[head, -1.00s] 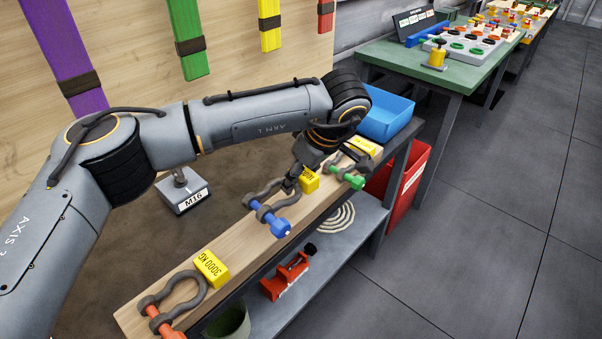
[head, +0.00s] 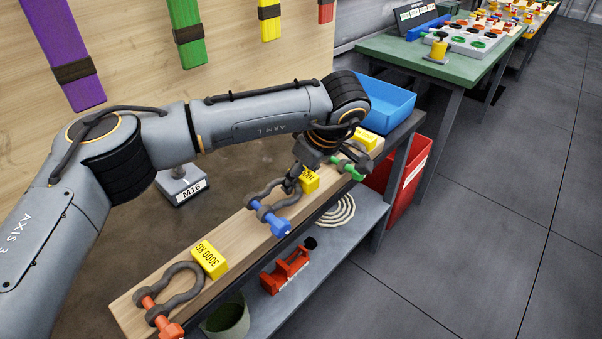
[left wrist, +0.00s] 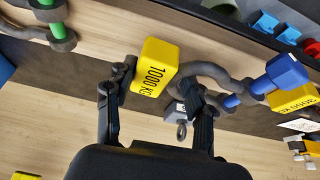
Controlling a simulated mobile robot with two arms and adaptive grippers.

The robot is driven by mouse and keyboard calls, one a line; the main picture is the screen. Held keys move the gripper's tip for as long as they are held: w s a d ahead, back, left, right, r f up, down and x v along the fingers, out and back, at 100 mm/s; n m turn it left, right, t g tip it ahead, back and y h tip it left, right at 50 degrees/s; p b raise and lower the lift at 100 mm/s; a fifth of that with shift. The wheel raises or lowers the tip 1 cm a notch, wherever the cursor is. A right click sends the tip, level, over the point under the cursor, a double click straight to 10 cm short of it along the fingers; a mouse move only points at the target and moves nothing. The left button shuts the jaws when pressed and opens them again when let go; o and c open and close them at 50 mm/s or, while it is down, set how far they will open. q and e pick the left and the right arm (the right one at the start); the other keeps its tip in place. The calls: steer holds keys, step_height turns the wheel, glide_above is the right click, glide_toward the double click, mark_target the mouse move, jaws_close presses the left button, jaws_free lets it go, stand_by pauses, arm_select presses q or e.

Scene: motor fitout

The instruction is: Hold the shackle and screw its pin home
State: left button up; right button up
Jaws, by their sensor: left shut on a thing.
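The blue-pin shackle (head: 262,197) lies on the wooden shelf with its blue pin (head: 281,228) across its ends. In the left wrist view its grey bow (left wrist: 213,75) curves beside my right-hand finger, which partly hides it. My left gripper (head: 291,184) is down at the bow and the yellow weight block (head: 310,181). In the left wrist view the fingertips (left wrist: 157,80) stand apart with the yellow 1000 KG block (left wrist: 153,68) between them, and the gripper looks shut on this block. The exact contact is partly hidden. My right gripper is not in view.
An orange-pin shackle (head: 180,282) and a 3000 KG block (head: 209,260) lie nearer. A green-pin shackle (head: 350,171) lies farther along. A blue bin (head: 385,105) is beyond. An M16 stand (head: 181,186) is behind the shelf. The floor at right is clear.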

mark_target(301, 188)
arm_select(q)
steer(key=shift+f+b, duration=1.1)
steer(key=shift+f, duration=0.45)
steer(key=o, duration=1.5)
steer(key=shift+o, duration=0.2)
steer(key=c, duration=1.3)
steer(key=shift+s, duration=0.1)
